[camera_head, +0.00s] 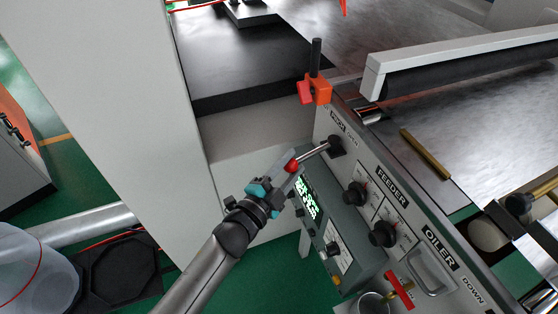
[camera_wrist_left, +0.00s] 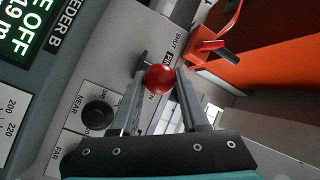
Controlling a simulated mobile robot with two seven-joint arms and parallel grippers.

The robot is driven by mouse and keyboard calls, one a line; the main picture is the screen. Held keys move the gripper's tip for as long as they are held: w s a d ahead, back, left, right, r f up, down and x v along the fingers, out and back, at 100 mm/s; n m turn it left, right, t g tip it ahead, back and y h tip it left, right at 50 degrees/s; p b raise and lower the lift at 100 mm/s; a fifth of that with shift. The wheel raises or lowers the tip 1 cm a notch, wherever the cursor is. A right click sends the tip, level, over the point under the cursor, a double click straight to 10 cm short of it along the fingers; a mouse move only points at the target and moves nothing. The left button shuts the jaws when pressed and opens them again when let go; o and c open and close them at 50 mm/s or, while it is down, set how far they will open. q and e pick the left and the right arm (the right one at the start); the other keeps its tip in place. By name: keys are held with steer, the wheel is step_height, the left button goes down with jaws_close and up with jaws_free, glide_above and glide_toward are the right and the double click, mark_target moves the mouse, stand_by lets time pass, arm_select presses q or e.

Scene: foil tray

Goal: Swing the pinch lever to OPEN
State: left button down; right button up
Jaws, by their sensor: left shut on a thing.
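The pinch lever is a silver rod (camera_head: 314,152) with a red ball knob (camera_head: 291,166), coming out of a black pivot (camera_head: 337,146) on the grey machine panel. The words PINCH and OPEN show above the pivot in the head view. My left gripper (camera_head: 288,169) is shut on the red knob. In the left wrist view the knob (camera_wrist_left: 159,79) sits between the two fingers. There the word SHUT shows beyond the knob, and the fingers partly hide the other lettering. Which mark the lever points at is hard to tell. My right gripper is not in view.
Black knobs (camera_head: 383,233) and a lit display (camera_head: 307,198) lie below the lever. A red-orange clamp with a black post (camera_head: 316,88) stands above it. A red-handled valve (camera_head: 400,289) is lower down. A pale wall (camera_head: 100,100) rises at left.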

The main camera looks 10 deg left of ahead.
arm_select(q)
steer(key=shift+s+d+f+h, duration=0.15)
steer(key=shift+s+d+f, duration=0.05)
steer(key=shift+s+d, duration=0.2)
steer(key=shift+s+d+f+h, duration=0.15)
steer(key=shift+s+d, duration=0.15)
steer(key=shift+d, duration=0.15)
stand_by(0.6)
steer(key=c, duration=0.8)
jaws_free()
steer(key=shift+d, duration=0.1)
steer(key=o, duration=0.4)
steer(key=shift+w+d, duration=0.1)
steer(key=shift+c, duration=0.2)
steer(key=shift+r, duration=0.1)
steer(key=shift+a, duration=0.2)
steer(key=v, duration=1.5)
steer(key=shift+r, duration=0.25)
